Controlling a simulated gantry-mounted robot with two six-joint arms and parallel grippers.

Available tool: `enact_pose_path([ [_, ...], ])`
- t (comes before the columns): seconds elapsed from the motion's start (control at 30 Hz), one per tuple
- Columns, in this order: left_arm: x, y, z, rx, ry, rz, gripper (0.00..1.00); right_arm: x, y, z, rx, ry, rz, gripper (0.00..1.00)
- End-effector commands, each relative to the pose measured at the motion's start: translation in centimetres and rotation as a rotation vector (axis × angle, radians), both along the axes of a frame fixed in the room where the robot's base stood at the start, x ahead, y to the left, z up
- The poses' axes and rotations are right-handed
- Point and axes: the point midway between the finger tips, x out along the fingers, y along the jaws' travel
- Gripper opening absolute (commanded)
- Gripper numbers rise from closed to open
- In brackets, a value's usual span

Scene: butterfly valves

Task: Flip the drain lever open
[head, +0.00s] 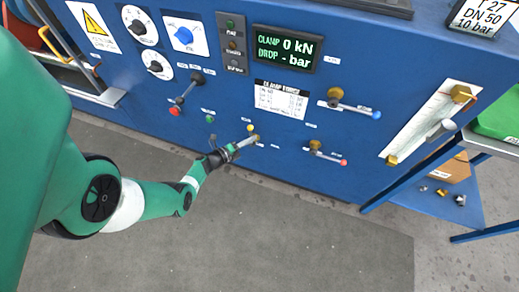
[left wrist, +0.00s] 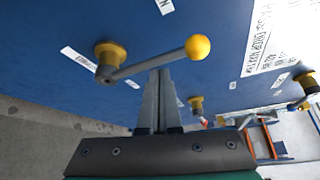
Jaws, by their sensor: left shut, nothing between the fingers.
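A valve lever with a yellow ball end (head: 250,128) sits low on the blue panel. In the left wrist view the yellow ball (left wrist: 198,47) is at the right end of a grey bar, with a brass hub (left wrist: 108,56) at the left. I cannot read which lever is labelled drain. My left gripper (head: 248,142) is at this yellow-ball lever, shut and empty. In the left wrist view its fingertips (left wrist: 160,74) are together just beside the middle of the bar; I cannot tell whether they touch it. My right gripper is not in view.
A blue-tipped lever (head: 355,108) and a red-tipped lever (head: 328,156) are to the right. A red-tipped lever with dark parts (head: 184,94) is at the left. A blue stand (head: 410,172) is at the right. The grey floor mat (head: 290,235) is clear.

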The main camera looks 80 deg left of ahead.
Motion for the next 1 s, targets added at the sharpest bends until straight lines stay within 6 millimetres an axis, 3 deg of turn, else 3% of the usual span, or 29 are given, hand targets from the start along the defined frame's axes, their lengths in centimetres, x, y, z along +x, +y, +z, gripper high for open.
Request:
enact_pose_path([
  [0.2, 2.0, -2.1, 0.0, -0.002, 0.0, -0.006, 0.0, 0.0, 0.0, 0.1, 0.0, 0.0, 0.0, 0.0],
  [0.4, -2.7, -3.8, 0.3, -0.004, 0.001, 0.006, 0.0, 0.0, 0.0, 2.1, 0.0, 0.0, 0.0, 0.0],
  [0.6, -6.0, -5.4, 0.1, -0.003, 0.0, 0.005, 0.0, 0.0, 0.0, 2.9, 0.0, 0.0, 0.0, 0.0],
  [0.8, -7.2, -6.1, 0.0, -0.001, 0.0, 0.0, 0.0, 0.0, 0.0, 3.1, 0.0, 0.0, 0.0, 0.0],
  [1.0, -7.2, -6.2, 0.0, -0.001, -0.001, -0.001, 0.0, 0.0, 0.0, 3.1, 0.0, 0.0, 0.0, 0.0],
])
